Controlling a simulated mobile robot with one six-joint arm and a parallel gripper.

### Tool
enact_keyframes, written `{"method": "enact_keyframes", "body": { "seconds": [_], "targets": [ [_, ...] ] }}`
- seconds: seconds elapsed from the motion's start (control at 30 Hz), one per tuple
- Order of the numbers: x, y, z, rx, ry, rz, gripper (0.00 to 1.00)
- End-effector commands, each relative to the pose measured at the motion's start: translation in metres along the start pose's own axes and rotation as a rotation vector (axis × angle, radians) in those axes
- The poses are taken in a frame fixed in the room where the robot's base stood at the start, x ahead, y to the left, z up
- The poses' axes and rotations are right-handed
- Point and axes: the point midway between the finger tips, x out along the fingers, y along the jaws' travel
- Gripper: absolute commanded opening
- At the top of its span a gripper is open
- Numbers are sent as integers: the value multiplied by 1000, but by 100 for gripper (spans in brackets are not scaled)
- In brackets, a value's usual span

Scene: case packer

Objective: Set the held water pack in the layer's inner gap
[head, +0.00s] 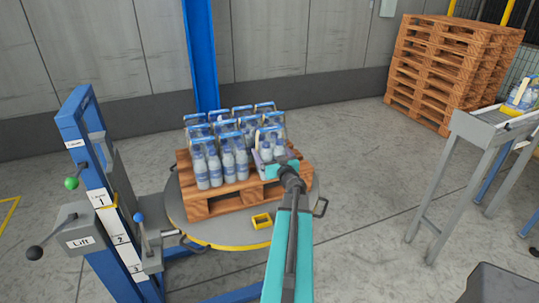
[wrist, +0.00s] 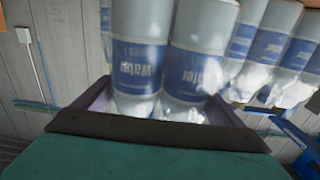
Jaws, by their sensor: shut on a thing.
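The held water pack (head: 271,146) is a group of clear bottles with blue labels and a pale handle strap on top. My gripper (head: 266,160) is shut on it, at the front right of the layer. In the wrist view, two bottles of the held water pack (wrist: 138,65) stand between the purple jaws of my gripper (wrist: 160,108). Several other water packs (head: 228,150) stand upright on the wooden pallet (head: 235,200), to the left of and behind the held one. My arm hides part of the pallet's right side. I cannot tell whether the held pack touches the pallet.
A blue lift post (head: 88,150) with levers stands at left. A conveyor (head: 485,128) carrying another pack (head: 522,95) and a pallet stack (head: 445,70) are at right.

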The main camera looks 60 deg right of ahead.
Motion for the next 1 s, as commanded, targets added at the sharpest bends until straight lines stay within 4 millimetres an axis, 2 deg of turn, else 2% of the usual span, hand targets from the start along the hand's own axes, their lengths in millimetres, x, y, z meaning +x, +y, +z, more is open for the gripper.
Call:
{"method": "enact_keyframes", "body": {
  "seconds": [0.4, 0.67, 1.0],
  "targets": [
    [2, -1, -2, 1, 4, -3, 28],
    [11, 10, 0, 1, 4, 1, 28],
    [8, 14, 20, 1, 4, 6, 28]
  ]
}}
